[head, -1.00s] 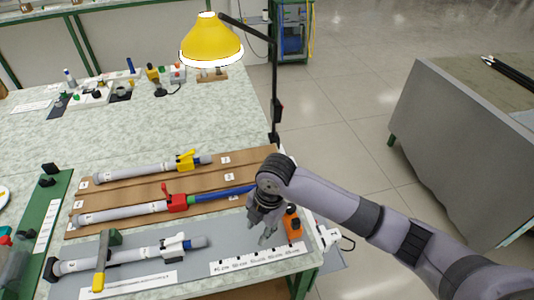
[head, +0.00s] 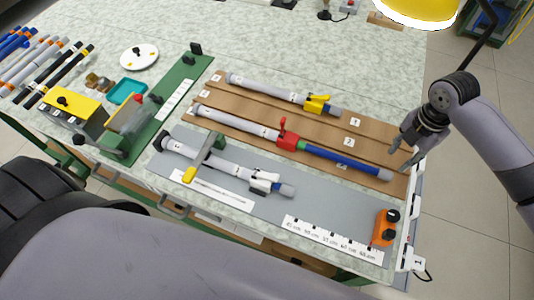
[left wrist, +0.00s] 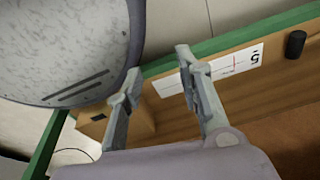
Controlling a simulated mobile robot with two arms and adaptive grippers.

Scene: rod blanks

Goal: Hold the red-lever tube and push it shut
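The red-lever tube lies on the brown board, in the middle row. It has a grey barrel (head: 235,122), a red fitting with an upright red lever (head: 288,139), and a long blue rod (head: 345,164) reaching right to a grey end (head: 386,175). My right gripper (head: 403,160) is open above the board's right edge, close to that grey end; I cannot tell how high, and nothing shows between its fingers. My left gripper is outside the head view. In the left wrist view it (left wrist: 160,100) is open and empty, in front of a wooden face with a white label.
A yellow-lever tube (head: 270,90) lies behind, and a white-lever tube (head: 228,165) in front on a grey mat (head: 330,212). A yellow lamp (head: 418,8) hangs at the upper right.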

